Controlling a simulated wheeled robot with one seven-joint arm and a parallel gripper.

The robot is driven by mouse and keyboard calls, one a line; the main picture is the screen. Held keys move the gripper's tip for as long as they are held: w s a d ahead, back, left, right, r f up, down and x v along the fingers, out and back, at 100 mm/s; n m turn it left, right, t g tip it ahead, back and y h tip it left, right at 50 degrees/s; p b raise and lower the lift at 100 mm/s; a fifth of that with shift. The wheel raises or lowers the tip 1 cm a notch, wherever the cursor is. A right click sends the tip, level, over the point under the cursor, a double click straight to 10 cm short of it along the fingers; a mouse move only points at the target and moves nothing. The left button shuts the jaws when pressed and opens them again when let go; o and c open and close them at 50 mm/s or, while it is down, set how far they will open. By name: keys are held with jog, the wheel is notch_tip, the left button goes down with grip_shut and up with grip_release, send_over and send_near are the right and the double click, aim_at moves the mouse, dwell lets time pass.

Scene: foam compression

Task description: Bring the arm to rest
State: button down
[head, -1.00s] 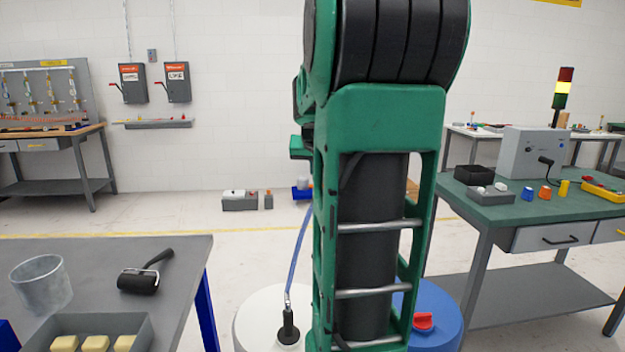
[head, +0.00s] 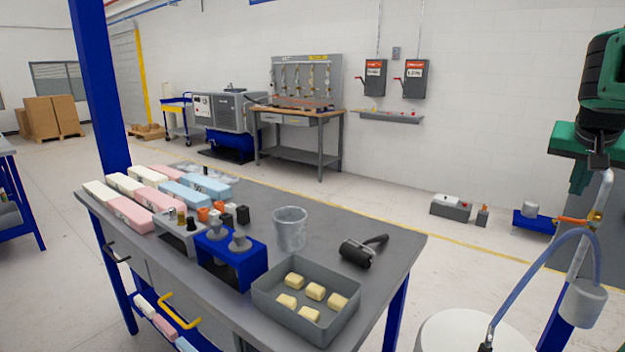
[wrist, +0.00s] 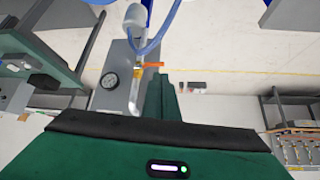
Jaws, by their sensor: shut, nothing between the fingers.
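My arm shows at the right edge of the head view, with a dark joint and green links. My gripper (head: 579,178) hangs from the green block there, partly cut off by a pipe in front. In the wrist view my gripper (wrist: 166,95) shows as narrow green fingers close together beyond the green housing. It is shut and empty. It touches nothing that I can make out. The fingertips are small and hard to see in both views.
A pipe with an orange handle (head: 572,220) and a blue hose (head: 545,255) stands near the arm. A white drum (head: 455,330) is below. The grey workbench (head: 375,222) holds foam blocks, a tray (head: 270,304), a cup (head: 290,229) and a roller (head: 356,252). Open floor lies behind.

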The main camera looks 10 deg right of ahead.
jog(key=s+a+f+n+g+y, duration=0.1)
jog(key=s+a+f+n+y, duration=0.1)
jog(key=s+a+f, duration=0.3)
jog(key=s+a+f+n+g+y, duration=0.1)
jog(key=s+a+f+y, duration=0.1)
jog(key=s+a+f, duration=0.3)
jog(key=s+a+f+n+g+y, duration=0.2)
jog(key=s+a+f, duration=0.3)
jog(key=a+f, duration=0.7)
jog(key=a, duration=0.3)
jog(key=shift+a+n+y, duration=0.15)
jog(key=shift+n+y, duration=0.15)
jog(key=shift+s, duration=0.1)
